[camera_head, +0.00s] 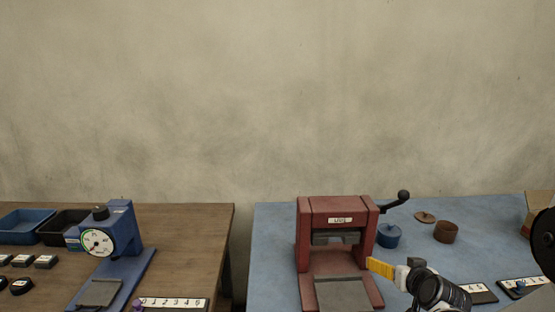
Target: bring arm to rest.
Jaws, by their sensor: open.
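My gripper (383,269) is at the lower right, in front of the red press (340,250) on the blue table. Its yellow end points left and overlaps the press's right side in the picture. It is open and I see nothing held in it. The fingers show edge-on, so the gap between them is hard to see. The black wrist behind it runs down to the right and out of the frame. I cannot tell how far the gripper is from the press.
The blue table (270,255) also bears a blue round container (389,237), a brown round tin (446,232) and number strips (478,293). A wooden table (190,235) at left holds a blue dial gauge (120,235) and trays (27,224). A gap separates the tables.

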